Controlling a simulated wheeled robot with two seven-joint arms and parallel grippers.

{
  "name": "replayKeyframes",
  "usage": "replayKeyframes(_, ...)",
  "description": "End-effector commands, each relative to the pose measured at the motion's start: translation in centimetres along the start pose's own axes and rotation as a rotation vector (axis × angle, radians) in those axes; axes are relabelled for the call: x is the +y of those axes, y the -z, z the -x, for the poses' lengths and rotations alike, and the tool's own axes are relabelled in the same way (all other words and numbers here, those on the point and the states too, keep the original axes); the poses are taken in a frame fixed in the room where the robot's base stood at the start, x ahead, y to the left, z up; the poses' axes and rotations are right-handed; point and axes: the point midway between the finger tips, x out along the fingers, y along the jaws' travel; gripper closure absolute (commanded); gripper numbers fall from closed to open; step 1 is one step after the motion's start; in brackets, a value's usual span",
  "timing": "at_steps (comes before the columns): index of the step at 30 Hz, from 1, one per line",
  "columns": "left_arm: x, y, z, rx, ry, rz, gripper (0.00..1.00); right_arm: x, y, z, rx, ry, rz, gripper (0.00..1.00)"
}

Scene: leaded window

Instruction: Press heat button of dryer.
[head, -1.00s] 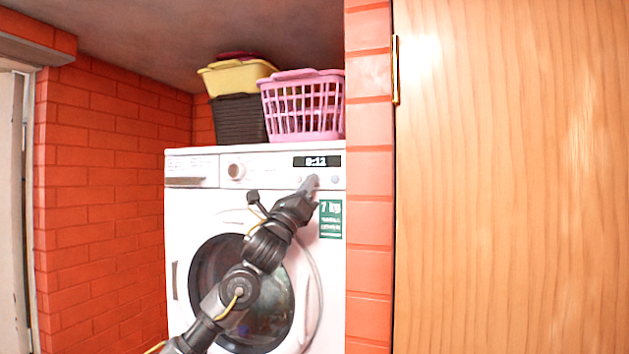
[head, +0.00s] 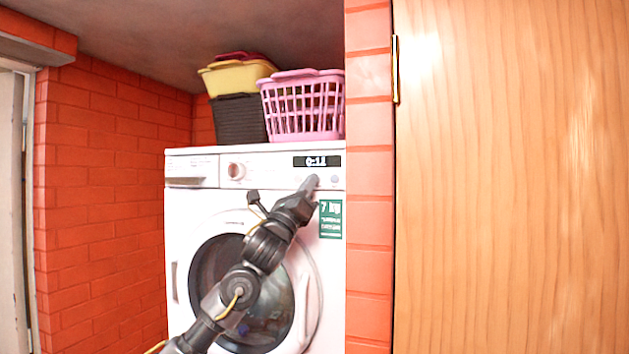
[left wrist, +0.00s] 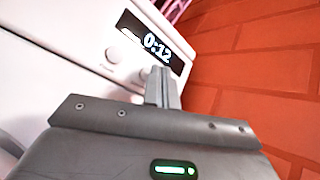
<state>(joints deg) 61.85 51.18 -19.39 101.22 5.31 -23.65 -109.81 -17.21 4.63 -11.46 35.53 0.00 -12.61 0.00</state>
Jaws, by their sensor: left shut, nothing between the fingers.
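The white dryer (head: 185,240) stands in a brick alcove, with a round glass door and a control panel along its top. The panel's lit display (head: 317,161) seems to read 0:11 or 0:12; it also shows in the left wrist view (left wrist: 158,46). My left gripper (head: 312,182) is shut and empty, its fingertips at the panel just below the display. In the left wrist view, the fingertips (left wrist: 162,74) overlap the panel beside a round button (left wrist: 145,72); another round button (left wrist: 112,55) is farther left. I cannot tell whether the tips touch a button. My right gripper is not in view.
A pink basket (head: 303,107), a dark basket (head: 238,119) and a yellow basket (head: 236,77) are on top of the dryer. A round knob (head: 236,170) is on the panel's left. A brick pillar (head: 369,200) and wooden door (head: 510,180) stand close on the right.

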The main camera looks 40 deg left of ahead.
Motion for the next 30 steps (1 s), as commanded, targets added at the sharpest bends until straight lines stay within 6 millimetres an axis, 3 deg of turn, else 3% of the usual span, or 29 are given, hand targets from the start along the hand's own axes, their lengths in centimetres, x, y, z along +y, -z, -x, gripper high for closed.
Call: replayKeyframes(30,0.49,0.54,-0.73,0.0,0.0,0.0,1.0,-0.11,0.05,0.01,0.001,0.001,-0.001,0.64)
